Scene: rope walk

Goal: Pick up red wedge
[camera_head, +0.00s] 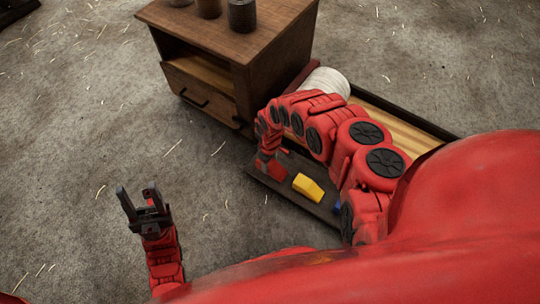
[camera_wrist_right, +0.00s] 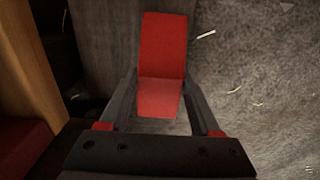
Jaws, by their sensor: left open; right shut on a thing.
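The red wedge (camera_wrist_right: 162,55) is between the two fingers of my right gripper (camera_wrist_right: 160,100) in the right wrist view, and the gripper is shut on it. Grey floor shows behind the wedge there. In the head view my right gripper (camera_head: 272,157) points down at the left end of a dark tray-like surface. The wedge is hard to tell from my red arm there, and I cannot tell its height above the surface. My left gripper (camera_head: 138,198) is open and empty above the floor at the lower left.
A yellow block (camera_head: 308,187) lies on the dark surface (camera_head: 292,203), with a small blue thing (camera_head: 337,208) to its right. A wooden cabinet (camera_head: 225,50) with several cans on top stands behind, beside a white cylinder (camera_head: 328,82). The floor on the left is clear apart from straw.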

